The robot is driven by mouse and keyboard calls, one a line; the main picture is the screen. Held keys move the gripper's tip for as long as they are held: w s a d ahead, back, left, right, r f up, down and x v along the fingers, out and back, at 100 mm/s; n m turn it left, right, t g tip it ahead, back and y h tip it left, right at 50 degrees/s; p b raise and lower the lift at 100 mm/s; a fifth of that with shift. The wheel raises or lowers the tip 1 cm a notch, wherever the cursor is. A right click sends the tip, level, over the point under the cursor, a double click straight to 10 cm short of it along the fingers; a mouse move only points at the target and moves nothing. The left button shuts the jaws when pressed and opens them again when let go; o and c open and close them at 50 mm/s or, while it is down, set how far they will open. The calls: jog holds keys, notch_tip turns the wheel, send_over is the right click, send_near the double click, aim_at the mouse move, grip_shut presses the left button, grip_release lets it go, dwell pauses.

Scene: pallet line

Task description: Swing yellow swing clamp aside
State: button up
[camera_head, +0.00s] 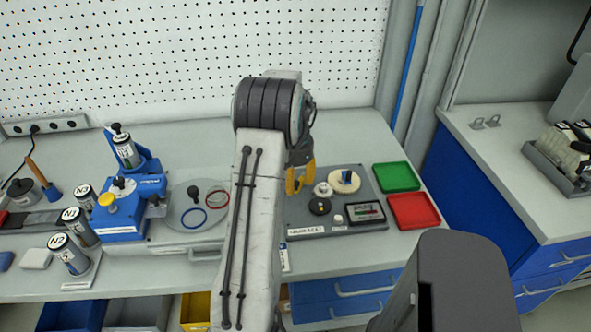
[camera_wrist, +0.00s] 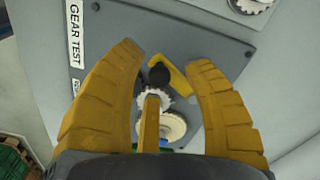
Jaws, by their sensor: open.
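In the wrist view the yellow swing clamp (camera_wrist: 176,76) shows as a short angled yellow piece beside a black round knob (camera_wrist: 158,76), over a grey plate (camera_wrist: 215,33) marked GEAR TEST. My gripper (camera_wrist: 168,58) is open, its two yellow fingers spread on either side of clamp and knob with visible gaps. An upright yellow bar (camera_wrist: 151,122) stands between the fingers; I cannot tell whether it belongs to the clamp. A small white gear (camera_wrist: 155,98) and a larger cream gear (camera_wrist: 175,130) lie below the knob. In the head view my arm hides the clamp.
Left of my arm are a round grey plate with coloured rings (camera_head: 180,190) and a blue press (camera_head: 125,215). A pegboard (camera_head: 180,60) stands behind.

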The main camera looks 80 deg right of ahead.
notch_tip(320, 180, up, 12)
jog(key=shift+f, duration=0.2)
dwell(0.4)
dwell(0.7)
